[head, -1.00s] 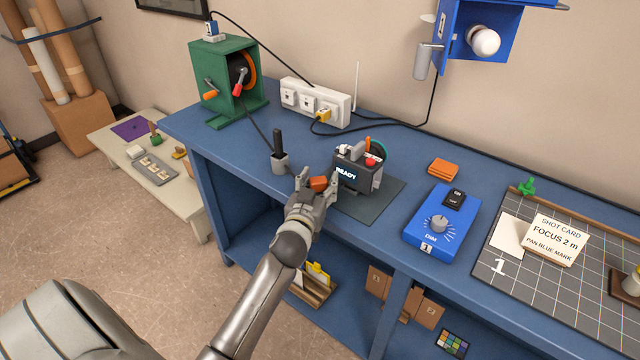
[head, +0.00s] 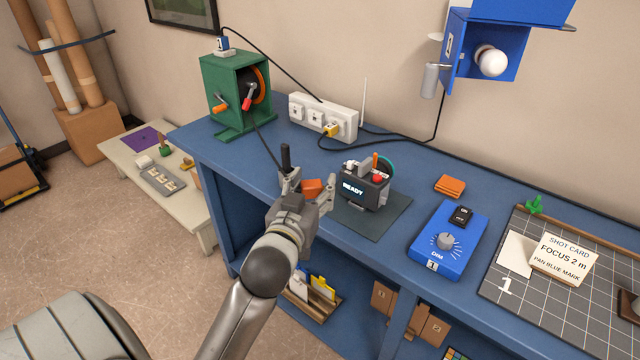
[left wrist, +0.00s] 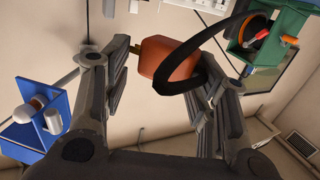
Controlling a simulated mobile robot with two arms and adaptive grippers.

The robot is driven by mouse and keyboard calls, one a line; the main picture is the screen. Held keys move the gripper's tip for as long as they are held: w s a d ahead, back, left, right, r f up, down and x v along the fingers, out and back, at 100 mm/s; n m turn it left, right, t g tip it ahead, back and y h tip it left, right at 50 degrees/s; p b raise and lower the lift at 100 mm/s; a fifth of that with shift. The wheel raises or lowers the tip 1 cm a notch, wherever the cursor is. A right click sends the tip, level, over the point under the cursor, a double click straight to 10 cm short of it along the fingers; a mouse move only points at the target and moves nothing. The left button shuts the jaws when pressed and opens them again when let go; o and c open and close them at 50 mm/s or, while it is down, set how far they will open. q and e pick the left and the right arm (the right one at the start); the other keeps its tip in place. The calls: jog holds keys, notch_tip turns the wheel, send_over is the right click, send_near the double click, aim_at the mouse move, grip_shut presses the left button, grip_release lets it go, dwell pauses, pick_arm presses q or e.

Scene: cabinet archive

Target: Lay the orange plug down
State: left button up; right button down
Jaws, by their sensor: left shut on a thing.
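The orange plug (head: 312,187) is between the fingers of my left gripper (head: 309,183), at the front of the blue bench, left of the READY device (head: 364,186). In the left wrist view, the plug (left wrist: 168,61) shows as an orange-red block with a brass-coloured tip on its left side and a black cord looping over it. My left gripper is shut on it. I cannot tell whether the plug touches the bench. My right gripper is not in view.
The READY device stands on a dark mat (head: 375,222). A green crank box (head: 236,95), a white power strip (head: 322,116) and a blue dimmer (head: 447,240) stand on the bench (head: 240,160). Bench left of the holder is clear.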

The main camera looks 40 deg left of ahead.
pick_arm(q)
jog(key=s+d+f+m+h, duration=0.1)
jog(key=s+d+f+h, duration=0.1)
jog(key=s+d, duration=0.4)
jog(key=s+d+f+m+h, duration=0.2)
jog(key=s+d+f+h, duration=0.1)
jog(key=s+d+f, duration=0.2)
jog(key=s+d, duration=0.2)
jog(key=d, duration=0.2)
jog(key=shift+s+f+m+t, duration=0.2)
jog(key=shift+f+m+t, duration=0.1)
jog(key=shift+t, duration=0.1)
